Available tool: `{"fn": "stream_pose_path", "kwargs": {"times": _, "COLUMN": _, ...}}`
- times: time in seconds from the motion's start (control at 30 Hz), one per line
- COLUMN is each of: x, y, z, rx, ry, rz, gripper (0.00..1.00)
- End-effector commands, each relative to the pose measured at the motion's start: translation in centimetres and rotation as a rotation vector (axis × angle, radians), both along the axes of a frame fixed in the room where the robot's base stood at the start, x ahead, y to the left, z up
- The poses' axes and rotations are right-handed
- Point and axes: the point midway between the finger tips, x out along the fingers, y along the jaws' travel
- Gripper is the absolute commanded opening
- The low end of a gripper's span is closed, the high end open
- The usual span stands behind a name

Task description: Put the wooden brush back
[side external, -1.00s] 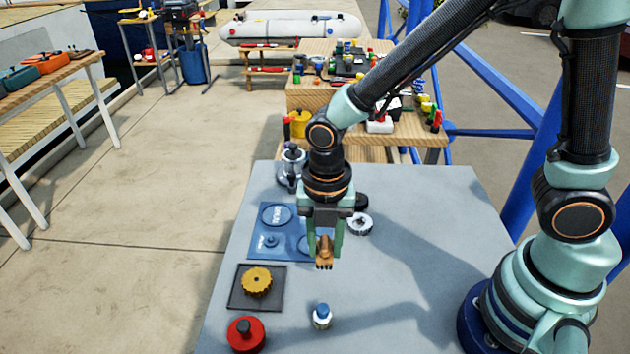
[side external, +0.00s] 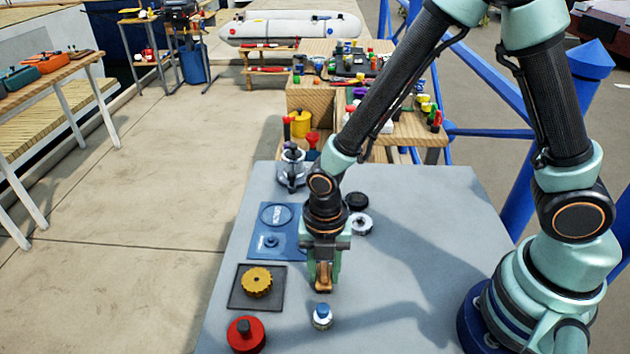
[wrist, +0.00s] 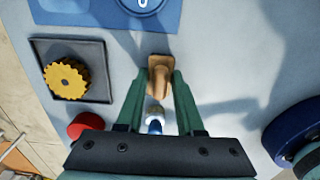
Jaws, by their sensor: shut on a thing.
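The wooden brush (side external: 323,281) is small and tan. It also shows in the wrist view (wrist: 158,75), between my fingertips. I cannot tell whether the brush touches the table. A blue mat (side external: 290,250) with round outlines lies to the left and behind my gripper, and my arm hides part of it. The mat also shows at the top of the wrist view (wrist: 85,12).
A yellow knobbed wheel (side external: 257,282) sits on a dark square tray (side external: 236,299). A red round object (side external: 245,335) stands at the front left. A silver pot (side external: 291,168) stands at the back, and a silver ring-shaped part (side external: 360,224) lies behind my gripper.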

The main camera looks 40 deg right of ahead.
Motion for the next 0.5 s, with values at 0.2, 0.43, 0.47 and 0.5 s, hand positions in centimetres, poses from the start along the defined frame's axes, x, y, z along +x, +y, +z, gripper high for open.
{"fn": "stream_pose_path", "kwargs": {"times": 0.2, "x": -0.01, "y": -0.01, "z": -0.19, "rx": -0.001, "ry": 0.001, "rz": 0.000, "gripper": 0.66}}
{"fn": "stream_pose_path", "kwargs": {"times": 0.43, "x": 0.00, "y": 0.00, "z": -0.17, "rx": 0.000, "ry": 0.000, "rz": 0.000, "gripper": 0.66}}
{"fn": "stream_pose_path", "kwargs": {"times": 0.47, "x": 0.00, "y": 0.00, "z": -0.13, "rx": 0.000, "ry": 0.000, "rz": 0.000, "gripper": 0.66}}
{"fn": "stream_pose_path", "kwargs": {"times": 0.5, "x": 0.02, "y": 0.01, "z": -0.03, "rx": 0.000, "ry": 0.000, "rz": 0.000, "gripper": 0.66}}
